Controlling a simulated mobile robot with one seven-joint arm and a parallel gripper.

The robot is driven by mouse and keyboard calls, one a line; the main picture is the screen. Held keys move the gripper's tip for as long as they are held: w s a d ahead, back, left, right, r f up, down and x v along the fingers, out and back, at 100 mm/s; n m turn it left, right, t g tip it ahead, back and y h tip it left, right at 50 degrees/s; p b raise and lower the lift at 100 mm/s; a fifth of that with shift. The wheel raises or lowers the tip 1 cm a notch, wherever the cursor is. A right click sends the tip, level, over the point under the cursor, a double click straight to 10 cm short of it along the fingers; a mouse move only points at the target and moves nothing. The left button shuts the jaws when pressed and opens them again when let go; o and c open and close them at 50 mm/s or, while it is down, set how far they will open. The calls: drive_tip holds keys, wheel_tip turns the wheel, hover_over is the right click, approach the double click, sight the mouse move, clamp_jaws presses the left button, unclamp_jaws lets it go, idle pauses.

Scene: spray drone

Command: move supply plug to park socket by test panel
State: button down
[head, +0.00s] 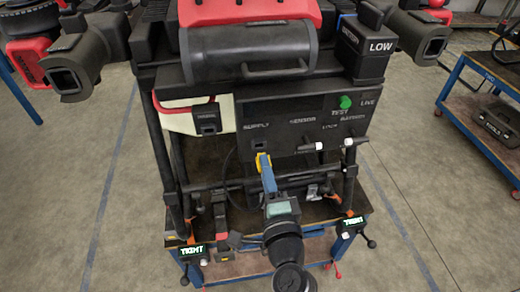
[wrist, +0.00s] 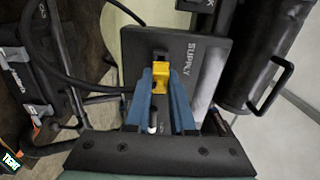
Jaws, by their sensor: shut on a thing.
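The yellow supply plug (wrist: 159,70) sits at the panel under the SUPPLY label, and it also shows in the head view (head: 263,159). My gripper (wrist: 160,92) has its blue fingers closed on the plug from either side. In the head view my gripper (head: 266,170) reaches up to the plug from below. The dark test panel (head: 300,106) carries SUPPLY, SENSOR and TEST labels and a green knob (head: 345,102). A small black box (head: 206,119) with an unreadable label is left of the panel. I cannot tell which fitting is the park socket.
White-tipped levers (head: 335,145) stick out on the panel's right. A black cable (wrist: 75,75) loops left of the plug in the wrist view. The black tank with a handle (wrist: 272,60) is close on the right. Black frame legs (head: 350,175) flank the arm.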

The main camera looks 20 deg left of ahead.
drive_tip(key=shift+v, duration=1.15)
drive_tip(key=shift+r, duration=0.1)
